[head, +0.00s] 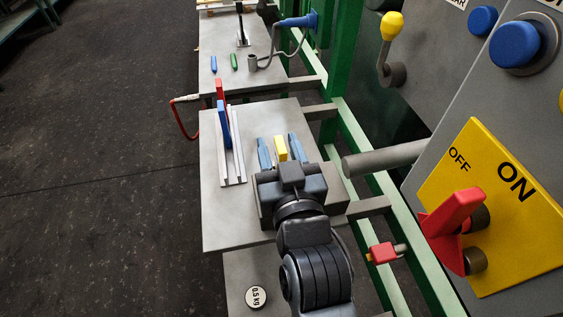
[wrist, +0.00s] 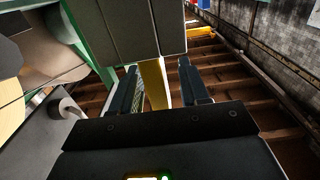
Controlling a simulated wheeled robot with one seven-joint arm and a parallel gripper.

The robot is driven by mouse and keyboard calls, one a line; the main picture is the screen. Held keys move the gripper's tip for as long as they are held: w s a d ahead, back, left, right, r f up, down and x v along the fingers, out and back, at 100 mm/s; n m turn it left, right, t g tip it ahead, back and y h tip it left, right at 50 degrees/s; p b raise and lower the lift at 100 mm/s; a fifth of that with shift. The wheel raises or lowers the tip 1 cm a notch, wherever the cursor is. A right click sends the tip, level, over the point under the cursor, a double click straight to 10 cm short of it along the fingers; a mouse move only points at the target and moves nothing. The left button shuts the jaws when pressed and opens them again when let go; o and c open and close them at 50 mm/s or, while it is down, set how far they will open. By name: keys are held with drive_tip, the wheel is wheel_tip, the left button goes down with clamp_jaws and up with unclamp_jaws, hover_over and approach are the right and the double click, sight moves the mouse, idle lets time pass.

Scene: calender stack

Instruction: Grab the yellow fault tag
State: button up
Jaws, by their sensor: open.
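A yellow block-like piece, which looks like the fault tag (head: 281,149), shows between the two fingers of my gripper (head: 278,141) over the middle grey table. In the wrist view the yellow tag (wrist: 154,82) is an upright strip between the dark fingers of my gripper (wrist: 158,68). My gripper is open, with a finger on each side of the tag. A gap shows between the tag and the right finger; whether the left finger touches it I cannot tell. The tag's lower end is hidden behind my gripper's body.
A pale slotted rack (head: 231,160) with a blue plate (head: 224,128) and a red plate (head: 220,93) stands left of my gripper. A grey bar (head: 385,159), a red padlock (head: 383,253) and a yellow ON/OFF panel (head: 500,200) are right. The table's front left is clear.

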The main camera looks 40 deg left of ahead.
drive_tip(key=shift+w+a, duration=0.1)
drive_tip(key=shift+a, duration=0.1)
drive_tip(key=shift+c, duration=0.4)
clamp_jaws()
